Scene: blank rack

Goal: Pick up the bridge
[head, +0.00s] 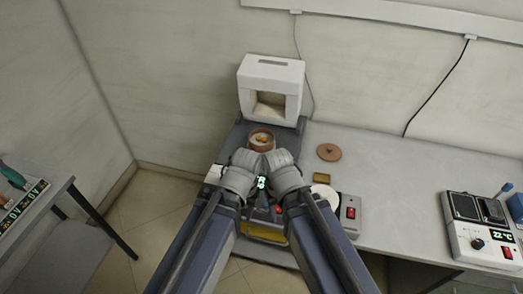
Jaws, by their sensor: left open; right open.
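A round brown bowl (250,146) stands in front of a white block-shaped unit with an open front. A small yellow-orange piece (261,138) lies on pale material inside it; it may be the bridge, but it is too small to tell its shape. My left gripper (243,158) and my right gripper (279,158) are side by side at the bowl's near edge, pointing toward it. They hide its near side. Both are open with nothing seen in them; their fingertips are hard to make out. I cannot tell whether they touch the bowl.
The white unit (285,68) stands close behind the bowl. A device with a display (480,228) is far right. The grey bench (390,165) between is clear.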

